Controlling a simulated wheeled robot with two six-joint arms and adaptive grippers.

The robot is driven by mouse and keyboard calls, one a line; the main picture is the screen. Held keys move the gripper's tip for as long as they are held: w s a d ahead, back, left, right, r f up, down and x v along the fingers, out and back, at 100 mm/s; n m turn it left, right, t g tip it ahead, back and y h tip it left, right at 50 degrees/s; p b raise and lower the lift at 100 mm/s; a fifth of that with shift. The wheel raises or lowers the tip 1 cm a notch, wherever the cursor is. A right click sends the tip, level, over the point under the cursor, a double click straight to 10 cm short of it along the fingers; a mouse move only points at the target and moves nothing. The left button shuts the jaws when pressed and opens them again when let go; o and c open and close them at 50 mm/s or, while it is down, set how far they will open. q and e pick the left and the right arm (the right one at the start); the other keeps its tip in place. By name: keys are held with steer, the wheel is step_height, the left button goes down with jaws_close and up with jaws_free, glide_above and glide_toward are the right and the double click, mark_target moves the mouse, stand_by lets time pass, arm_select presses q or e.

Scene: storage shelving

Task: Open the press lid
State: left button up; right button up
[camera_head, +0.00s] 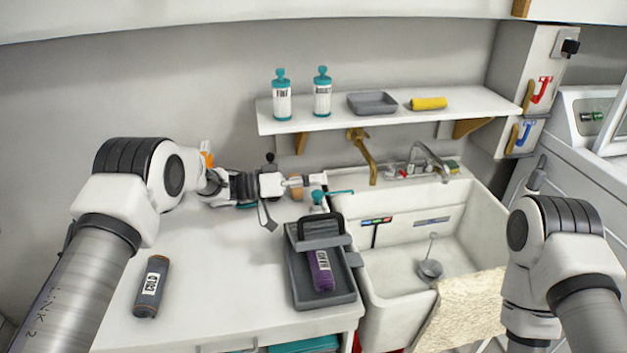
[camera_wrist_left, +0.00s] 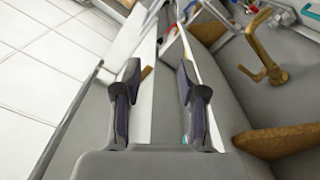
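A dark grey press (camera_head: 337,292), tray-like, sits on the white counter left of the sink. Its lid (camera_head: 321,243) carries a black arched handle (camera_head: 321,215) at the back. The lid looks tilted up rather than lying over the tray; its exact angle is hard to tell. A purple labelled roll (camera_head: 321,271) lies in the tray. My left gripper (camera_head: 270,190) is above the counter, behind and left of the press, apart from it. In the left wrist view its two fingers (camera_wrist_left: 157,80) stand apart with nothing held. My right gripper is out of view.
A grey "COLD" roll (camera_head: 151,286) lies at the counter's left. A sink (camera_head: 375,325) stands right of the press. A wall shelf (camera_head: 390,118) with bottles, a tray and a yellow roll hangs above. A brass hook-like fitting (camera_head: 363,153) protrudes under it. The left-front counter is mostly clear.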

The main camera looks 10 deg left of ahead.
arm_select(q)
steer(key=shift+a, duration=0.1)
steer(key=v, duration=1.1)
steer(key=shift+a, duration=0.35)
steer(key=shift+s, duration=0.15)
